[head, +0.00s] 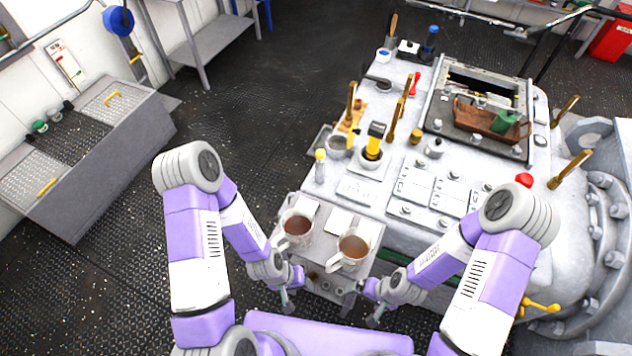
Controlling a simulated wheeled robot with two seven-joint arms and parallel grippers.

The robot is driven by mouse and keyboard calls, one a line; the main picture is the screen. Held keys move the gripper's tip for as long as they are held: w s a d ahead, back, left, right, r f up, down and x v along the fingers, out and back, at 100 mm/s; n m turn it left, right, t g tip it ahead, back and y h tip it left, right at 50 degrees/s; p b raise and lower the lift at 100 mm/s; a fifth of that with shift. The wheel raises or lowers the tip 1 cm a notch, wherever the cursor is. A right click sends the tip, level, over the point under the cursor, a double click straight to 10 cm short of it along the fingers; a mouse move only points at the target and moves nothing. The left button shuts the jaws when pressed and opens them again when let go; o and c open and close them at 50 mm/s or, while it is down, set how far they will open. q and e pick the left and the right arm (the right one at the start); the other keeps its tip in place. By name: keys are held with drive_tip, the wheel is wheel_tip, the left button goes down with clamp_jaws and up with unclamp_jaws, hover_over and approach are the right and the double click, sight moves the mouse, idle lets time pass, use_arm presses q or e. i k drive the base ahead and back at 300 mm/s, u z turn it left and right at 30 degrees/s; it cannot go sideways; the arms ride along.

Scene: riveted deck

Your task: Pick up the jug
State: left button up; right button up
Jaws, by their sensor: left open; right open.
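Two pale mug-like vessels with handles and brown contents stand upright side by side on a small grey stand (372,236). I cannot tell which vessel in view is the jug. The left vessel (297,238) is slightly farther back, and the right vessel (352,262) is nearer me. My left gripper (286,301) is open and empty, in front of and below the left vessel. My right gripper (374,316) is open and empty, in front of the right vessel and slightly to its right. Neither gripper touches a vessel.
A large pale machine (385,205) fills the right side, with brass levers, a yellow-and-black item (373,140) and a red knob (524,180) on top. A brown tray (475,118) lies at its back. A low grey bench (90,165) stands at left. Dark floor between is clear.

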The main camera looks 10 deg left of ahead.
sight(298, 223)
drive_tip(key=k, duration=0.5)
drive_tip(key=u, duration=2.15)
drive_tip(key=i, duration=1.95)
drive_tip(key=z, duration=3.15)
